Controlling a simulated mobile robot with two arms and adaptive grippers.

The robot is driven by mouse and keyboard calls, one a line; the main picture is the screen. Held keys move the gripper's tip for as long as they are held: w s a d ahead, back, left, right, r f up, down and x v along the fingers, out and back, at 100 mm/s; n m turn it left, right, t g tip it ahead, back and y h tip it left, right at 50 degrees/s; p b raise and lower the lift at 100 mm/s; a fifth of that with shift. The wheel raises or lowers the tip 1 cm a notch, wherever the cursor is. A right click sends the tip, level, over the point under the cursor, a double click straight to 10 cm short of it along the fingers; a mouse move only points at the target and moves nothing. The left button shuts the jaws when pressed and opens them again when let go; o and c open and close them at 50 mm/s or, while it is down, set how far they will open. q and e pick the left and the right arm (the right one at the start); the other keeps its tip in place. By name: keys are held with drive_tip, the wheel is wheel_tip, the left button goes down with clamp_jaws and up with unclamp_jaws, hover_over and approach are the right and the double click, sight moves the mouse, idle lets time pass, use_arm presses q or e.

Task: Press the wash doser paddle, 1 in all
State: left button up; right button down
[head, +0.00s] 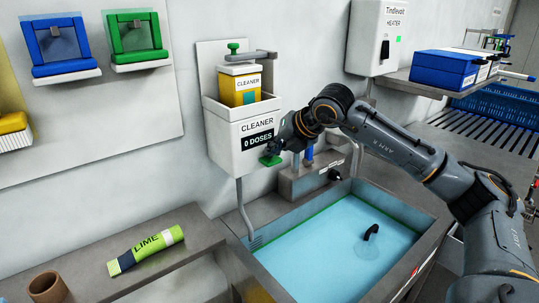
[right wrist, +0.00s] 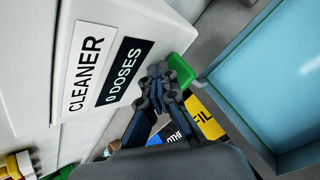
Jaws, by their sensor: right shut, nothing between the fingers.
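The wash doser (head: 235,141) is a white wall box labelled CLEANER, with a yellow bottle (head: 241,90) in its top. Its display (head: 257,140) reads 0 DOSES, and the display also shows in the right wrist view (right wrist: 124,72). The green paddle (head: 270,160) sticks out under the box; it also shows in the right wrist view (right wrist: 181,70). My right gripper (head: 276,149) is shut and empty, its tips right by the paddle. I cannot tell whether they touch it. My left gripper is not in view.
A sink (head: 345,240) with blue water lies below, with a tap block (head: 306,180) behind it. A lime tube (head: 146,250) and a brown cup (head: 48,288) are on the left counter. A heater box (head: 377,38) hangs right of the doser.

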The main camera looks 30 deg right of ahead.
drive_tip(key=shift+f, duration=0.3)
drive_tip(key=shift+r, duration=0.2)
drive_tip(key=shift+r+p, duration=0.8)
drive_tip(key=shift+r, duration=0.7)
drive_tip(key=shift+r+p, duration=2.05)
drive_tip(key=shift+r, duration=1.05)
drive_tip(key=shift+f, duration=0.15)
